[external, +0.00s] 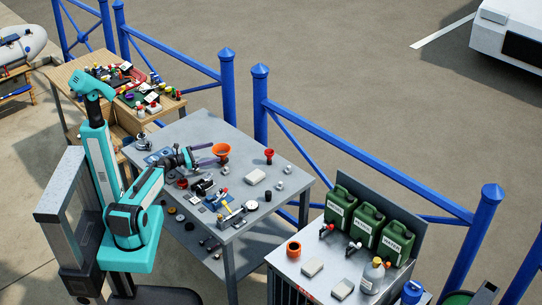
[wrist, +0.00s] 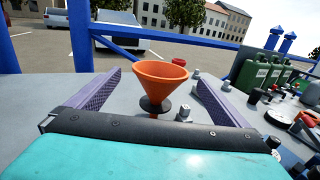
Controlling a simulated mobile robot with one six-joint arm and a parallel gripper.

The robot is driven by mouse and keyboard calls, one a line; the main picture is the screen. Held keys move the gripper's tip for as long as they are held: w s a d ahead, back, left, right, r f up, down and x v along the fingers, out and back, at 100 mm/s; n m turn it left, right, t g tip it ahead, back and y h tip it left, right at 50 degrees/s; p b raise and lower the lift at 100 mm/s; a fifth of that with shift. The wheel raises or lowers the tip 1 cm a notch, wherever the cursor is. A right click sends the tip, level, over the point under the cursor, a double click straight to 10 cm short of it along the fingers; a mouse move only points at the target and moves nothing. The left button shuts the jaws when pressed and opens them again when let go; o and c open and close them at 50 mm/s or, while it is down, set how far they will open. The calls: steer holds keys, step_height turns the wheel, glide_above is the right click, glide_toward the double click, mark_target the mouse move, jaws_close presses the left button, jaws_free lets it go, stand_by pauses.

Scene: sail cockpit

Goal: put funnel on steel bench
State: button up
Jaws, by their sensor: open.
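An orange funnel (external: 221,151) is upright over the middle of the grey steel bench (external: 200,128), with its wide mouth up. In the wrist view the funnel (wrist: 160,80) is between the two purple fingers of my gripper (wrist: 158,84), with a visible gap on each side. A dark disc surrounds its lower part, and the bottom of its spout is hidden behind the dark gripper body. My gripper (external: 211,154) is open and reaches low across the bench from the left. The bench top (wrist: 60,85) also shows in the wrist view.
A cluttered wooden table (external: 165,103) is behind; blue railings (external: 330,148) run along the far side.

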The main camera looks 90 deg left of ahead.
mark_target(229, 147)
steer(key=shift+b+x, duration=0.95)
steer(key=shift+b, duration=2.4)
steer(key=b+x, duration=0.2)
steer(key=shift+w+f+b, duration=0.1)
steer(key=shift+w+b, duration=0.05)
steer(key=shift+b, duration=0.15)
steer(key=shift+w, duration=0.25)
steer(key=shift+a+r, duration=0.1)
steer(key=shift+r, duration=0.1)
steer(key=shift+w+a+r, duration=0.1)
steer(key=shift+w+a, duration=0.2)
steer(key=shift+w, duration=0.25)
steer(key=shift+p+x, duration=0.3)
steer(key=shift+x, duration=1.7)
steer(key=shift+r, duration=0.1)
steer(key=shift+c, duration=0.5)
steer(key=c, duration=1.1)
